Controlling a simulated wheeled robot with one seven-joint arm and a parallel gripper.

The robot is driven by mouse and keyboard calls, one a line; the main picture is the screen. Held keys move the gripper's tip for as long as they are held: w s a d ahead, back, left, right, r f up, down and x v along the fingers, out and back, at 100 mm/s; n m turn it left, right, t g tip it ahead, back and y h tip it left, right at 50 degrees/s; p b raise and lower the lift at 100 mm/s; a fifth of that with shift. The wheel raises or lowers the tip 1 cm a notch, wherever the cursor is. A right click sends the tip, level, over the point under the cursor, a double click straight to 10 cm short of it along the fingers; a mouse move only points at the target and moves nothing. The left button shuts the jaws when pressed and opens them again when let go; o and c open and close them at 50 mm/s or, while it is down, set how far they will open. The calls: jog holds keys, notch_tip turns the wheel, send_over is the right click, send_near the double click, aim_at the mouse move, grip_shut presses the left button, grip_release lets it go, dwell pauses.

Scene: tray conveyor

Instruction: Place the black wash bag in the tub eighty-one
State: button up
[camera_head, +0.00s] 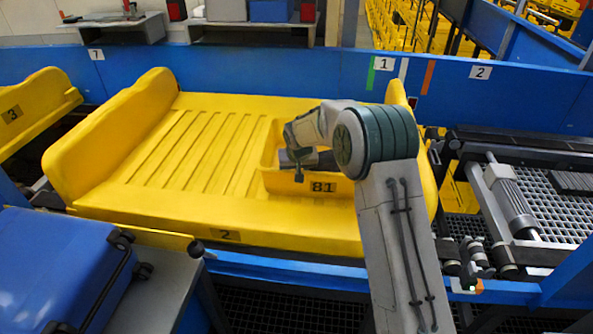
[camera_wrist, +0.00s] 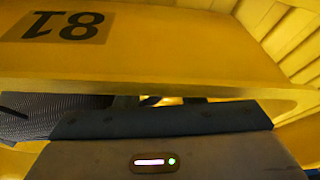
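The yellow tub marked 81 (camera_head: 278,183) sits at the right side of a large yellow tray (camera_head: 150,212) marked 2. Its wall with the upside-down label fills the top of the wrist view (camera_wrist: 180,58). My gripper (camera_head: 299,177) is over the tub, pointing down; its fingers are small and mostly hidden. A dark shape (camera_head: 326,160), likely the black wash bag, shows at the tub behind my gripper, partly hidden by my arm. A black textured surface (camera_wrist: 40,112) shows at left in the wrist view, below the wall. I cannot tell whether my gripper touches it.
A blue suitcase (camera_head: 55,268) lies on a grey surface at the lower left. Another yellow tray (camera_head: 35,105) marked 3 stands at left. A blue rail (camera_head: 270,70) runs behind the trays. Conveyor machinery (camera_head: 510,205) is at right. The ribbed left part of the tray is empty.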

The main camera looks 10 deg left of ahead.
jog(key=shift+r, duration=0.15)
jog(key=b+v, duration=0.1)
jog(key=v, duration=1.1)
jog(key=s+d+r+m+h, duration=0.1)
jog(key=s+d+r, duration=0.3)
jog(key=s+d, duration=0.45)
jog(key=s+d+r, duration=0.3)
jog(key=s+d, duration=0.4)
jog(key=s, duration=0.2)
jog(key=s+d+f, duration=0.1)
jog(key=s+d, duration=0.2)
jog(key=s, duration=0.6)
jog(key=s+d+f+m+g, duration=0.1)
jog(key=s+d+f, duration=0.1)
jog(key=s, duration=0.7)
jog(key=shift+d+m+g, duration=0.3)
jog(key=shift+d, duration=0.55)
jog(key=shift+s+d, duration=0.1)
